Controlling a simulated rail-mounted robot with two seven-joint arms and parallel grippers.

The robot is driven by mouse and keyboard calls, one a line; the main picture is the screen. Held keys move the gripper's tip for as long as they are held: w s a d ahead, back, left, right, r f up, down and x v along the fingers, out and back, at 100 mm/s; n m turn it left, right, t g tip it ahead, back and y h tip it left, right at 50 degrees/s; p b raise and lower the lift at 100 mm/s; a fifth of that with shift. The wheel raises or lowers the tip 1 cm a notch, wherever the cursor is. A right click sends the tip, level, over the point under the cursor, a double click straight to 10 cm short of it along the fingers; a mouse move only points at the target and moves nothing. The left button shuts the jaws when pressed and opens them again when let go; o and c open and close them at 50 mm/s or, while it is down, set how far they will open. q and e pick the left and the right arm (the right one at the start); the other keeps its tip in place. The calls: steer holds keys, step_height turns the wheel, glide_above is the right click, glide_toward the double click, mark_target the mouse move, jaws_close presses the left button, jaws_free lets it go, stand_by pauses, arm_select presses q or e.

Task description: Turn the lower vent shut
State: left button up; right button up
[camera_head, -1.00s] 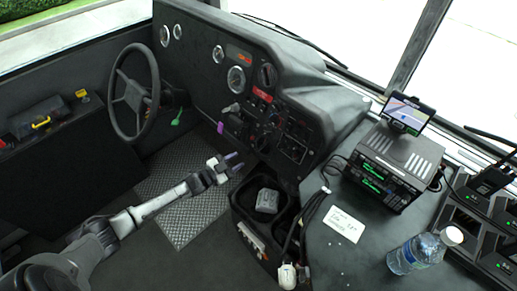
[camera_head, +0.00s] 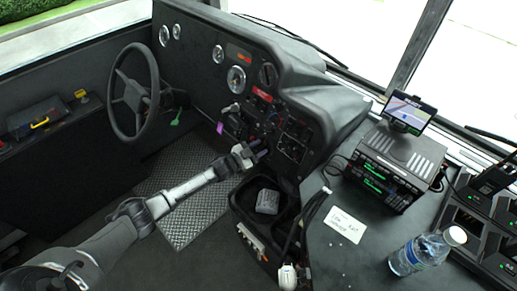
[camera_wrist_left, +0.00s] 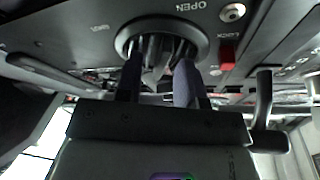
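The lower vent is a round black ring (camera_wrist_left: 160,22) on the dark dashboard panel, with the word OPEN printed beside it in the left wrist view. My left gripper (camera_head: 262,150) is at the lower part of the panel in the head view and covers much of the vent there. In the left wrist view its two dark fingers (camera_wrist_left: 160,75) are apart and reach into the vent's opening. What lies between the fingertips is dim, and I cannot tell whether they touch the vent's inner part. My right gripper is not in view.
Another round vent (camera_head: 267,75) is higher on the panel. A red switch guard (camera_wrist_left: 228,53) and a black lever (camera_wrist_left: 264,98) are right of the fingers. A black bin (camera_head: 240,212) stands below the gripper. The steering wheel (camera_head: 118,92) is at left.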

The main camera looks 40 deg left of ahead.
arm_select(q)
jaws_close()
